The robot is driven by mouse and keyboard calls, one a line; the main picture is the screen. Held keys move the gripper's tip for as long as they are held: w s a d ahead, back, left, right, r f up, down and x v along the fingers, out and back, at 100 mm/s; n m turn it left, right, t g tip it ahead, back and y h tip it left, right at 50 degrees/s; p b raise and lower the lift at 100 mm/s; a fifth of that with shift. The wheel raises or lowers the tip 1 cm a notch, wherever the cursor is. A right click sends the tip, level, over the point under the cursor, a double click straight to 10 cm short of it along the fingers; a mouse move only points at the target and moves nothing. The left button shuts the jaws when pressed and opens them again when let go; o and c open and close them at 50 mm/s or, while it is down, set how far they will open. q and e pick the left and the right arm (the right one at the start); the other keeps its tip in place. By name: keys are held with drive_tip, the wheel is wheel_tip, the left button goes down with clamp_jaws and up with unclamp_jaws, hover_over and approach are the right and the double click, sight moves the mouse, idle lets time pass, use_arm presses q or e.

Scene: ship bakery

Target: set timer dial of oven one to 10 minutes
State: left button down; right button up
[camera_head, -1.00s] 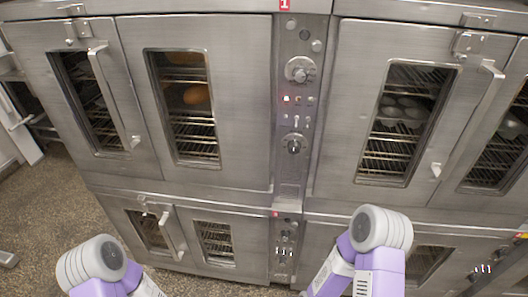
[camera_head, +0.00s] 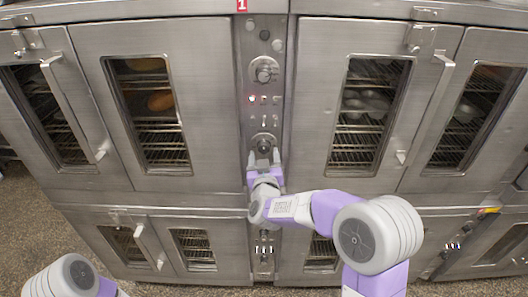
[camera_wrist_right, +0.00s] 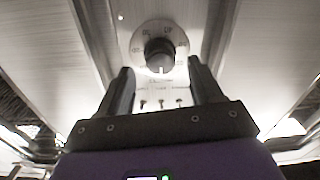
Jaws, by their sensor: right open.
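Oven one's control panel, under a red "1" plate, carries a large upper dial (camera_head: 264,70) and a lower dial (camera_head: 264,143). My right gripper (camera_head: 264,158) is at the lower dial and partly covers it. In the right wrist view, a black knob on a pale marked ring (camera_wrist_right: 158,50) lies just beyond the open fingers (camera_wrist_right: 160,88). The knob's white mark points to the bottom of that picture. The fingers look apart from the knob, and the numbers are too blurred to read. My left gripper is out of view; only part of that arm shows.
Small switches (camera_head: 264,122) and a lit red lamp (camera_head: 252,98) sit between the two dials. Closed steel oven doors (camera_head: 212,100) with windows flank the narrow panel. A lower oven panel (camera_head: 264,250) is beneath my right arm.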

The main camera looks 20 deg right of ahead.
sight(264, 147)
drive_tip(key=shift+x, duration=1.4)
drive_tip(key=shift+c, duration=0.5)
drive_tip(key=c, duration=1)
